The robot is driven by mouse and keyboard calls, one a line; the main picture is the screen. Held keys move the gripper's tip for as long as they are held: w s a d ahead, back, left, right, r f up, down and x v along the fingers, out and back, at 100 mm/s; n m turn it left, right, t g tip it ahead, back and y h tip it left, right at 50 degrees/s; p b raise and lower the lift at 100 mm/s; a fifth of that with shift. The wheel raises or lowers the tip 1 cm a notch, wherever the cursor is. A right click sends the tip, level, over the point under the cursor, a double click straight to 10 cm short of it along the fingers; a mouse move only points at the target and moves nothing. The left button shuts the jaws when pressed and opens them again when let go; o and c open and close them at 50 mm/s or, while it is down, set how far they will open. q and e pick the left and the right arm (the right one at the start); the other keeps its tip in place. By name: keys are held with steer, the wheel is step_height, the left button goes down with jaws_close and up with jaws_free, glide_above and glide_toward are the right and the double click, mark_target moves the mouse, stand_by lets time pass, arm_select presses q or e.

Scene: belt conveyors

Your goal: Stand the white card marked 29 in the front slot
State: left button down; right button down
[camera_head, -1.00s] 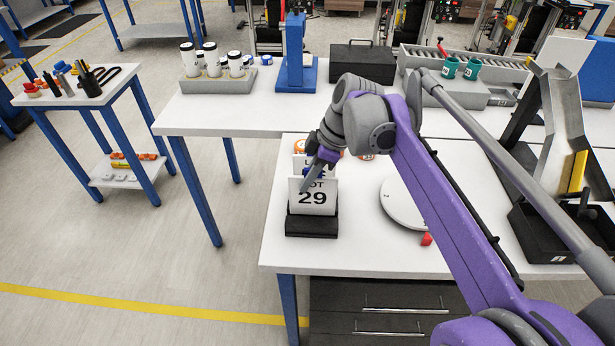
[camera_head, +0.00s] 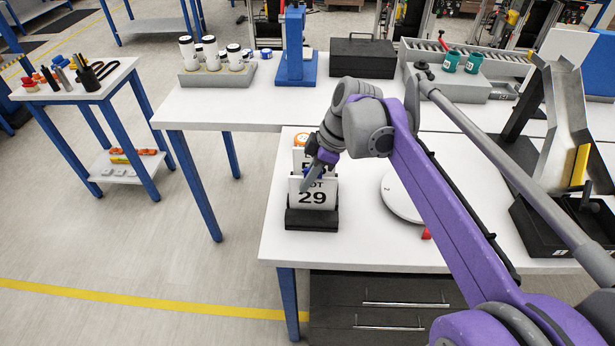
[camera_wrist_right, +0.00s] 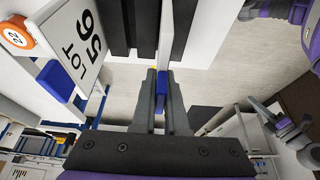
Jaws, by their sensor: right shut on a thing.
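The white card marked 29 (camera_head: 313,197) stands upright at the front of the black slotted holder (camera_head: 312,223) on the near white table. My right gripper (camera_head: 308,186) is shut on its blue tab (camera_wrist_right: 161,84). In the right wrist view the card (camera_wrist_right: 168,28) shows edge-on between black parts of the holder (camera_wrist_right: 118,25). Whether its lower edge rests on the slot's floor is hidden. Behind it stands another white card (camera_head: 299,157), marked LOT 56 in the right wrist view (camera_wrist_right: 82,45), with its own blue tab.
An orange-rimmed disc marked 22 (camera_wrist_right: 15,34) lies beyond the rear card. A round white plate (camera_head: 400,199) and a small red piece (camera_head: 426,233) are right of the holder, partly behind my arm. A black bin (camera_head: 560,236) stands farther right. The table's left edge is close to the holder.

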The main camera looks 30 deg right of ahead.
steer(key=c, duration=0.9)
jaws_free()
steer(key=shift+o, duration=0.2)
steer(key=p+v, duration=0.1)
steer(key=v, duration=0.9)
steer(key=shift+s+r, duration=0.1)
steer(key=shift+r, duration=0.3)
